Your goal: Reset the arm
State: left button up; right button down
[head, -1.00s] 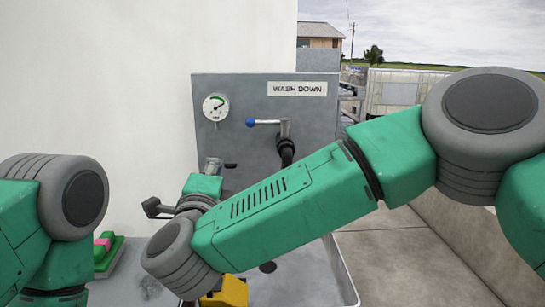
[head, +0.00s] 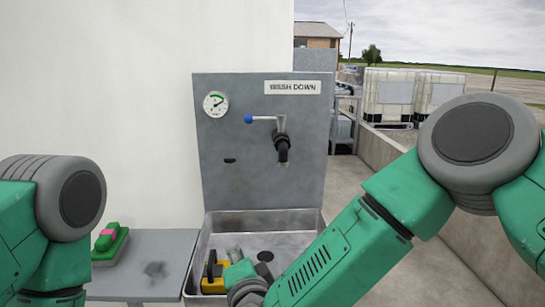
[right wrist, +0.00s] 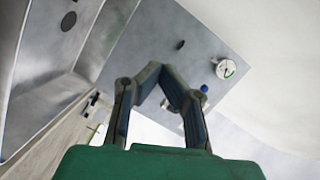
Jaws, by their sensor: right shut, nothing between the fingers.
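My right arm reaches down over the metal sink in the head view. In the head view the grey wash-down panel (head: 235,175) stands upright, with a tap (head: 282,145) whose blue-tipped lever (head: 249,119) points left. My left gripper is out of view; only part of my left arm shows.
The sink (head: 290,222) holds a yellow and black object (head: 212,276) close to my right wrist. A green and pink brush (head: 110,240) lies on the side shelf (head: 150,255). A round gauge (head: 215,104) is on the panel. White tanks (head: 388,95) stand far behind.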

jog(key=s+d+f+n+g, duration=0.3)
jog(key=s+d+f, duration=0.2)
jog(key=d+f, duration=0.15)
jog(key=s+d+f+n+g+h, duration=0.1)
jog(key=s+d+f+n+g, duration=0.1)
jog(key=s+d+f, duration=0.45)
jog(key=s+d+f+n+g, duration=0.2)
jog(key=d+f+n+g, duration=0.15)
jog(key=f, duration=0.55)
jog(key=s+d+f+n+g+h, duration=0.1)
jog(key=s+d+f+g+h, duration=0.1)
jog(key=s+d, duration=0.7)
jog(key=s+d+f+n+g+h, duration=0.1)
jog(key=s+d+f+g, duration=0.2)
jog(key=s+d, duration=0.7)
jog(key=shift+s+d+g+h, duration=0.15)
jog(key=shift+s+g+h, duration=0.3)
jog(key=shift+g, duration=0.2)
